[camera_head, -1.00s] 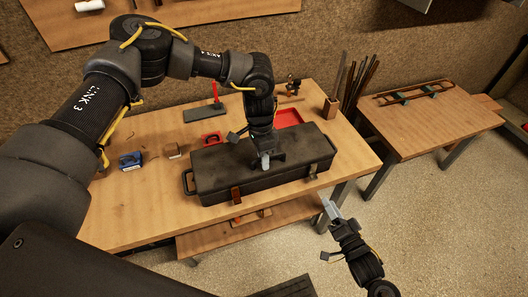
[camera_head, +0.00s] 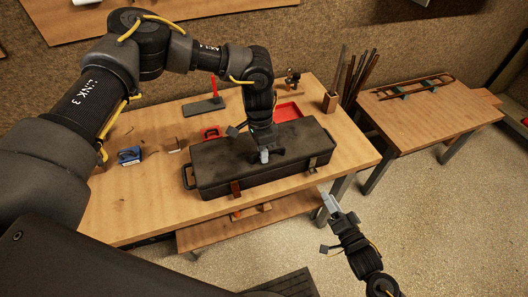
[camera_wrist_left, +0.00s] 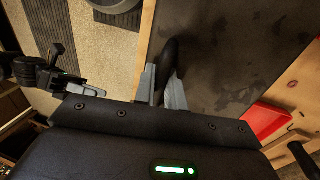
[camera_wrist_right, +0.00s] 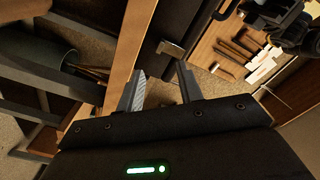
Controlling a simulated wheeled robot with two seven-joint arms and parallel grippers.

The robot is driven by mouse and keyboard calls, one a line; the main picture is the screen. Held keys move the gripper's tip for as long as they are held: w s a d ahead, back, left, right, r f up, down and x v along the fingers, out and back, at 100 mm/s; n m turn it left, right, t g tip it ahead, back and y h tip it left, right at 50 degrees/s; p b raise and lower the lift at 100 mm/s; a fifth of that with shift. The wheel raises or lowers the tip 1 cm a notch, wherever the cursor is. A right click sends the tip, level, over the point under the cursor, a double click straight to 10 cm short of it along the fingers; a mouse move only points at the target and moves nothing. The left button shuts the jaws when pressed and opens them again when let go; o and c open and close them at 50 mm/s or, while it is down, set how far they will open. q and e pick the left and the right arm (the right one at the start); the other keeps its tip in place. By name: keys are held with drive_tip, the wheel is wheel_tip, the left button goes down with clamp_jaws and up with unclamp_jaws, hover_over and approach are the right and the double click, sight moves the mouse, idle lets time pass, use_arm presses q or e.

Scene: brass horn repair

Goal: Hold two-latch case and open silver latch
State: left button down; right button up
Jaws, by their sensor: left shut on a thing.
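The two-latch case (camera_head: 220,166), long and black, lies closed on the wooden table in the head view. A reddish-brown latch (camera_head: 236,188) is on its front at the left. The silver latch (camera_head: 312,163) is on its front at the right; it shows larger in the right wrist view (camera_wrist_right: 171,48). My left gripper (camera_head: 264,156) is shut on the case's dark handle (camera_wrist_left: 172,58), between its fingers in the left wrist view. My right gripper (camera_head: 328,201) is open and empty, in front of the table's front edge. In the right wrist view its fingers (camera_wrist_right: 158,88) are apart, just short of the silver latch.
A red tray (camera_head: 287,111) and a blue box (camera_head: 130,155) stand on the table (camera_head: 150,205) around the case. A wooden holder with rods (camera_head: 331,102) stands at the back right. A lower shelf (camera_head: 215,236) juts out below.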

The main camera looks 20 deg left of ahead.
drive_tip(key=shift+c, duration=0.3)
idle(0.5)
drive_tip(key=c, duration=0.5)
drive_tip(key=shift+w+d+r, duration=0.1)
drive_tip(key=shift+w+r, duration=0.15)
drive_tip(key=shift+c, duration=1.1)
drive_tip(key=shift+n, duration=0.4)
drive_tip(key=w+d, duration=0.2)
drive_tip(key=w+d+r, duration=0.1)
drive_tip(key=w+d, duration=0.1)
drive_tip(key=w, duration=0.1)
drive_tip(key=shift+d, duration=0.35)
clamp_jaws()
drive_tip(key=shift+d+f+m+g+y, duration=0.25)
drive_tip(key=shift+d+m+g+y, duration=0.3)
drive_tip(key=shift+m, duration=0.4)
drive_tip(key=shift+d+f+m+g+y, duration=0.2)
drive_tip(key=shift+d+m+g+y, duration=0.3)
drive_tip(key=shift+m, duration=0.5)
drive_tip(key=shift+d+f+m+g+y, duration=0.25)
drive_tip(key=shift+d+m+g+y, duration=0.25)
drive_tip(key=shift+m, duration=0.45)
